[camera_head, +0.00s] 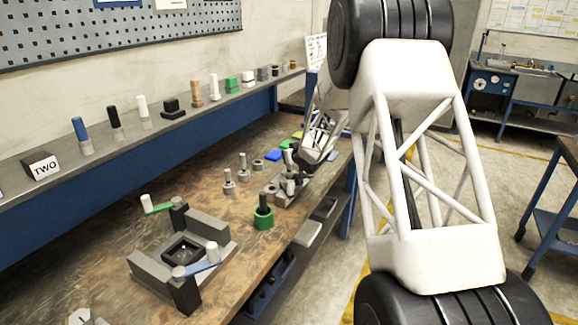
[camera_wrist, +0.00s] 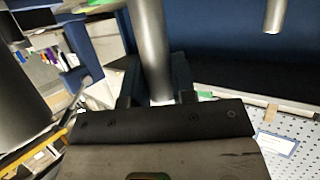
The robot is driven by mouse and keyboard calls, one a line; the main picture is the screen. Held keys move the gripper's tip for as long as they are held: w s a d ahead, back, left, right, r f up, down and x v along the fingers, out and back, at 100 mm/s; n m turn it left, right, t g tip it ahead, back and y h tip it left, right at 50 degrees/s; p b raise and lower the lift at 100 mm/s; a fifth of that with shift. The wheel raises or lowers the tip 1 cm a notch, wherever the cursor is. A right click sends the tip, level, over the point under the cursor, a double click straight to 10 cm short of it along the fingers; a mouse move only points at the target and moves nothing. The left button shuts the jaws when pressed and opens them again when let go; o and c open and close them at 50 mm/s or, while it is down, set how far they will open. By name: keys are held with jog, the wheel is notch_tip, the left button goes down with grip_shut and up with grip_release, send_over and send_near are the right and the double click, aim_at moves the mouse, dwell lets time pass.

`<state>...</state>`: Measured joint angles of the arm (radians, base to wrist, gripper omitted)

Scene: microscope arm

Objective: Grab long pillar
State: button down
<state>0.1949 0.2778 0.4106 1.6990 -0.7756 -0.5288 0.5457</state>
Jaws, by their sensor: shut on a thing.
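A long grey metal pillar (camera_wrist: 152,45) stands between the two dark fingers of my gripper (camera_wrist: 157,85) in the wrist view. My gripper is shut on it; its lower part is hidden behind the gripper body. In the head view my gripper (camera_head: 308,158) is over the far part of the bench, beside a grey block with several upright pegs (camera_head: 290,188). From the head view I cannot tell how far the held pillar is clear of the block.
Two flanged grey pegs (camera_head: 229,183) stand left of the gripper. A green ring with a black cylinder (camera_head: 263,217) is nearer. A clamp fixture (camera_head: 180,255) with green and blue handles fills the near bench. In the wrist view, another grey cylinder (camera_wrist: 18,85) looms close at left.

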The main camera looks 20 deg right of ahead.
jog(key=shift+r, duration=0.2)
jog(key=shift+r, duration=4.9)
jog(key=shift+a, duration=0.1)
